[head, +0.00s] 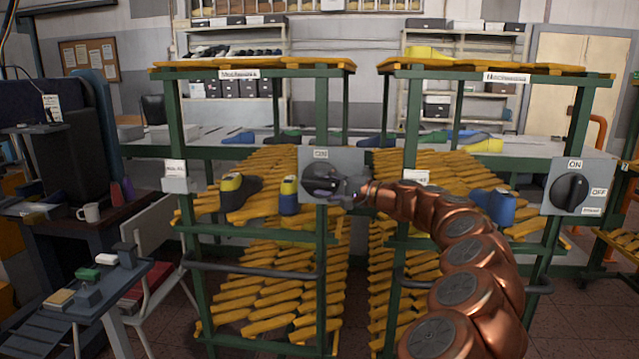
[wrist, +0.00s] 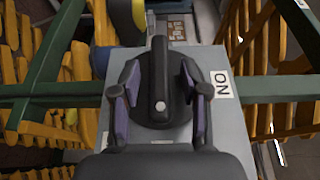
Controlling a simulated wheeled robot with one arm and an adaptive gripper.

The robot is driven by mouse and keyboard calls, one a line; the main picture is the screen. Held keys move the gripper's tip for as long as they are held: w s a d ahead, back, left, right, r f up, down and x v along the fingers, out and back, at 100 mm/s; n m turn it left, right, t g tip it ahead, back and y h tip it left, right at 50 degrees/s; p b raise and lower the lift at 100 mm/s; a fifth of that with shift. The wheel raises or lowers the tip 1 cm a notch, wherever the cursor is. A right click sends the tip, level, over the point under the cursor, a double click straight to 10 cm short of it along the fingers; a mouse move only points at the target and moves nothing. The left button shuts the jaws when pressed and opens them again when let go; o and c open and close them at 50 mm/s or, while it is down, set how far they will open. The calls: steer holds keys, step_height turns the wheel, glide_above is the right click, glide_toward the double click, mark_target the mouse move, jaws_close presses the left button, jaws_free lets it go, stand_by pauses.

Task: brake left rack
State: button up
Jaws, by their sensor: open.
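The left rack (head: 322,240) is a green frame with yellow slatted shelves. A grey switch box (head: 345,160) with an ON label is fixed to its right post. In the wrist view, the box's black rotary knob (wrist: 159,75) has a raised bar handle running up the picture, with a pale dot at its lower end. The ON label (wrist: 222,84) is right of the knob, so the bar does not point at it. My gripper (head: 335,187) is at the knob, with its two open fingers on either side of the bar (wrist: 157,90) and visible gaps between. My gripper hides much of the knob in the head view.
The right rack (head: 410,230) has its own switch box (head: 590,175) with ON and OFF labels. Yellow-and-dark shoe lasts (head: 240,195) and blue ones (head: 494,206) sit on the racks. A side table with a mug (head: 89,212) and a chair (head: 155,250) stand left.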

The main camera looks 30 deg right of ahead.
steer(key=shift+w+a, duration=0.35)
steer(key=shift+w, duration=0.25)
steer(key=shift+c, duration=0.4)
jaws_close()
